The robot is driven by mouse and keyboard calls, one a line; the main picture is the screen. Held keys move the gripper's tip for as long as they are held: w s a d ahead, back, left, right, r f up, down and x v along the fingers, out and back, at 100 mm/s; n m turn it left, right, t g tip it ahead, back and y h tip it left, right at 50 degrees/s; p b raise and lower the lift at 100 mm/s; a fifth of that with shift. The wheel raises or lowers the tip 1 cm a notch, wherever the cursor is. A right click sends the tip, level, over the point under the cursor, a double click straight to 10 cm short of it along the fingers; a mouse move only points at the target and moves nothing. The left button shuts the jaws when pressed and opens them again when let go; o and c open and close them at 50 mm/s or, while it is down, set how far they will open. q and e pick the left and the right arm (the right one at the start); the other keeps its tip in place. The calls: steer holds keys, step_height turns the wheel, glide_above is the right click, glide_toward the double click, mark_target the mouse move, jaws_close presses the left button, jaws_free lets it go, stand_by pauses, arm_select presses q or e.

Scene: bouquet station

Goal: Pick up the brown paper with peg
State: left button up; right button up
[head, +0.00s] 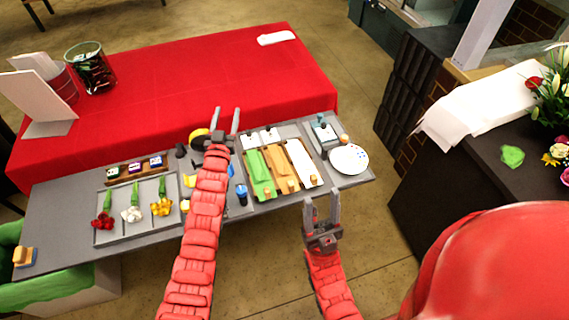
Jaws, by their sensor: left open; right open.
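The brown paper (281,165) lies in a tray on the grey table, between a green paper (258,172) and a white paper (300,160). Its small wooden peg (294,185) is at the near end of the paper. My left gripper (226,125) is open and empty, above the far side of the grey table, left of and beyond the papers. My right gripper (321,210) is open and empty, in front of the near table edge, right of and nearer than the brown paper's peg.
A white plate (348,159) sits right of the papers. Red, white and yellow flowers lie in a tray (120,235) on the left. A red-covered table (180,85) stands behind. A dark counter (460,170) with white paper and a bouquet is at right.

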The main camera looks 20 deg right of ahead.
arm_select(q)
steer(key=w+d+f+n+g+y, duration=0.1)
steer(key=w+d+n+g+y, duration=0.2)
steer(key=d+g, duration=0.55)
steer(key=s+d+r+n+g+y, duration=0.1)
steer(key=s+d+r+g, duration=0.15)
steer(key=s, duration=0.45)
steer(key=s+d+r+g+y, duration=0.1)
steer(key=s+g, duration=0.3)
steer(key=s, duration=0.3)
steer(key=s+d+r+n+g+y, duration=0.1)
steer(key=s+d+r+g+y, duration=0.15)
steer(key=s, duration=0.45)
glide_above(290, 182)
step_height(290, 182, down, 6)
steer(key=f, duration=0.1)
steer(key=shift+g+h, duration=0.35)
steer(key=shift+h, duration=0.1)
step_height(290, 182, down, 4)
steer(key=shift+s+d+f+b, duration=0.1)
steer(key=shift+d+b, duration=0.05)
steer(key=shift+b, duration=0.7)
steer(key=shift+f+p, duration=0.7)
steer(key=shift+p, duration=0.15)
steer(key=shift+f+p, duration=0.3)
step_height(290, 182, down, 4)
steer(key=shift+r+p, duration=0.25)
steer(key=shift+p, duration=0.75)
steer(key=shift+f, duration=0.8)
